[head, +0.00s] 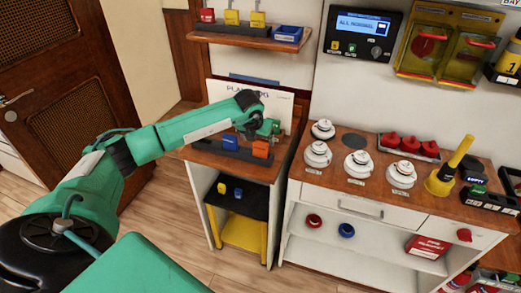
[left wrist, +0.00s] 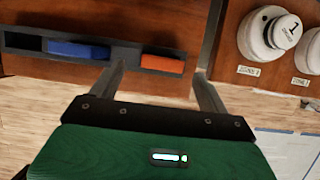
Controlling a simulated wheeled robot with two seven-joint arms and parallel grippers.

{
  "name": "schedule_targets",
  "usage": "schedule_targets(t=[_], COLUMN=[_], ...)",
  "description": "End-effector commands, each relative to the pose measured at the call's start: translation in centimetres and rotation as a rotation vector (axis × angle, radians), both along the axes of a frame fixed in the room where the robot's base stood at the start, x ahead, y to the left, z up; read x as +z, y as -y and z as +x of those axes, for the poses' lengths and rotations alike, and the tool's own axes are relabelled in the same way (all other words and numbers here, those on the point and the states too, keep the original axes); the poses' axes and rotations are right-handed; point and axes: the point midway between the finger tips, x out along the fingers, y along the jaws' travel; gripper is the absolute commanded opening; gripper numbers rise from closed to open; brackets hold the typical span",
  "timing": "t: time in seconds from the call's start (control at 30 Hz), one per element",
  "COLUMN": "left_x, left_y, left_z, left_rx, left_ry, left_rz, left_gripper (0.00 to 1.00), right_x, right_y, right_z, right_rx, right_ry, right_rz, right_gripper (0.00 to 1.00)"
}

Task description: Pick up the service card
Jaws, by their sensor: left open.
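An orange card (head: 261,149) and a blue card (head: 230,142) stand in a dark rack on the left wooden cabinet top. I cannot read which is the service card. In the left wrist view the orange card (left wrist: 163,64) is at the right end of the rack and the blue card (left wrist: 79,50) is left of it; the leftmost slot is empty. My left gripper (head: 268,128) is just above the rack's right part. In its wrist view the open fingers (left wrist: 159,72) lie either side of the orange card's line, with nothing held. My right gripper is out of view.
White round breakers (head: 318,153) stand on the right counter; one also shows near the right finger in the wrist view (left wrist: 268,33). A paper board (head: 228,90) stands behind the rack. A shelf (head: 250,41) with a blue tray (head: 288,35) hangs above.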

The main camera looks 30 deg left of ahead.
Motion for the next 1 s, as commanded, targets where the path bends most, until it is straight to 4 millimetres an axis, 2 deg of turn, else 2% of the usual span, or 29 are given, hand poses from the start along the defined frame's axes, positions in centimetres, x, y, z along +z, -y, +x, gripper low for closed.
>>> schedule_targets(t=[0.17,0.33,0.5,0.77,0.83,1.0], left_x=[-0.9,-3.1,-4.8,-5.2,-5.2,-5.2], left_y=[0.1,0.1,-0.1,-0.2,-0.2,-0.2], left_z=[0.4,1.2,1.9,2.0,2.0,2.0], left_rx=[-0.001,0.000,-0.001,-0.002,-0.002,-0.002], left_ry=[-0.002,-0.004,0.000,0.000,0.000,0.000], left_rz=[-0.002,-0.001,-0.003,-0.001,-0.001,-0.001], left_gripper=[0.78,0.78,0.78,0.78,0.70,0.37], right_x=[0.8,2.5,2.7,2.6,2.6,2.6], right_y=[-0.1,-0.2,-0.4,-0.4,-0.4,-0.4], right_z=[0.0,0.0,0.0,0.0,0.0,0.0], right_rx=[0.000,-0.001,-0.002,-0.001,-0.001,-0.001], right_ry=[0.000,0.001,0.000,0.000,0.000,0.000], right_rz=[0.001,0.002,0.004,0.004,0.004,0.004], right_gripper=[0.36,0.36,0.36,0.36,0.36,0.36])
